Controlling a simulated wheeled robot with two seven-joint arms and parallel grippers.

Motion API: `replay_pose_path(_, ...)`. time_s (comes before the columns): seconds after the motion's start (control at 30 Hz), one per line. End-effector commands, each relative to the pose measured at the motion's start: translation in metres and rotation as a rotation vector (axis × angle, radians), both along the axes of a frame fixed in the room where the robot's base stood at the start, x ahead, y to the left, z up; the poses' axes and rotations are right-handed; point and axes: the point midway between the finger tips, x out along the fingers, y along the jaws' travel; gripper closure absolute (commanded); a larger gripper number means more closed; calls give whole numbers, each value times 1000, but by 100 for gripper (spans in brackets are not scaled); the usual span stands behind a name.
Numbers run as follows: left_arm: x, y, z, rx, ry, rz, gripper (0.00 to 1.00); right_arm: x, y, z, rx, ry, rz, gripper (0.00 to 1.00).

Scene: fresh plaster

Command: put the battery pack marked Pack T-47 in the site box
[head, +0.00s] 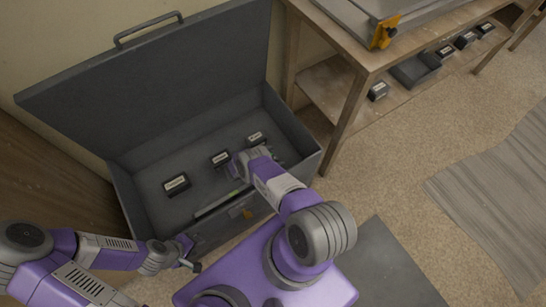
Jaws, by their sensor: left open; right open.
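The site box (118,196) is a large grey metal box with its lid open against the wall. Three dark battery packs with white labels sit apart on its floor: a left one (177,185), a middle one (220,159) and a right one (256,139). Their labels are too small to read, so I cannot tell which pack is Pack T-47. My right gripper (233,170) is inside the box, just right of the middle pack; it is open, and its fingers are partly hidden by my arm. My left gripper (191,262) is open and empty outside the box's front wall.
A wooden bench (367,58) stands right of the box. Its lower shelf (330,85) holds a dark tray (416,70), a similar pack (378,91) and several more packs farther right.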

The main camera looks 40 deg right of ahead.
Motion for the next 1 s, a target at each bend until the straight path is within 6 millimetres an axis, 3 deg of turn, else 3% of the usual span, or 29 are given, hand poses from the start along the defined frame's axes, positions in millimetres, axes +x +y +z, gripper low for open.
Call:
replay_pose_path(0.23,0,0,0,0,0,0,57,0,0,4,0,0,0,13)
replay_pose_path(0.7,0,0,13,0,0,0,57,10,88,41,1,0,1,13)
replay_pose_path(1.0,0,0,14,0,0,0,57,12,110,49,0,1,0,13)
